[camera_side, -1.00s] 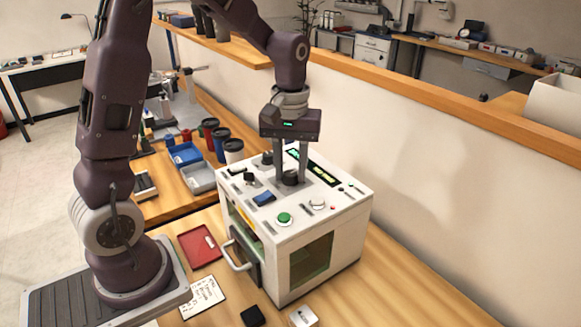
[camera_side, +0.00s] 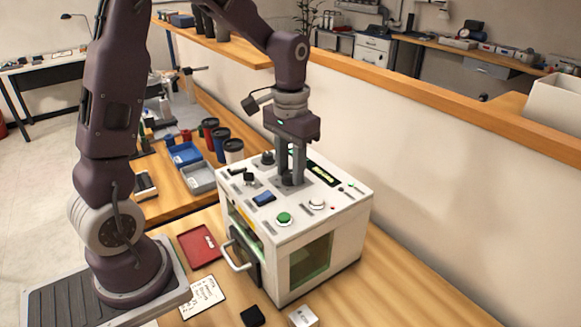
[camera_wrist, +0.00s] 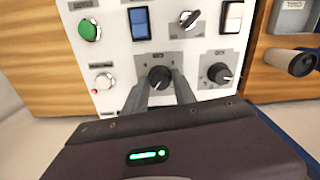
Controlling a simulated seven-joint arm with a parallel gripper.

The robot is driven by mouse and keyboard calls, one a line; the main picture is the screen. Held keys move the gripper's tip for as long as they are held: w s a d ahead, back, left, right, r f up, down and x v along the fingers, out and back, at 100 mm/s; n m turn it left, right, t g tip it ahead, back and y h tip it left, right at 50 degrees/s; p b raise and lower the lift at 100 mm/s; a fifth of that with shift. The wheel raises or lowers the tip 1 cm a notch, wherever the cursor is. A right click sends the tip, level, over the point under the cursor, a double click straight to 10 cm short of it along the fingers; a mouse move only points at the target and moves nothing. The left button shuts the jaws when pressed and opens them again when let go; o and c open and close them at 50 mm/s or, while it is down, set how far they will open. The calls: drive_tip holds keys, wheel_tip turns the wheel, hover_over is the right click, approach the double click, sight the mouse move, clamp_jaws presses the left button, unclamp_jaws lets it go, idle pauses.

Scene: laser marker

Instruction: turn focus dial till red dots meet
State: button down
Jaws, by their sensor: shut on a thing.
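The white laser marker box (camera_side: 330,222) stands on the wooden bench with its control panel on top. My gripper (camera_side: 292,180) points down at the panel, its two fingers shut on a black dial (camera_wrist: 159,77). In the wrist view my gripper (camera_wrist: 160,88) has one finger on each side of this dial, which carries a white pointer mark. A second black dial (camera_wrist: 220,73) sits to its right, untouched. The dials' labels are too small to read. No red dots can be made out; the window (camera_side: 312,257) on the box's side looks green and dim.
A lit display (camera_side: 323,173) lies behind the gripper. Cups and a blue tray (camera_side: 186,153) stand left of the box.

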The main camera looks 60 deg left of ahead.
sight(290, 173)
drive_tip(key=shift+m, duration=0.7)
drive_tip(key=c, duration=1)
unclamp_jaws()
wheel_tip(290, 173, up, 7)
drive_tip(key=shift+r, duration=0.1)
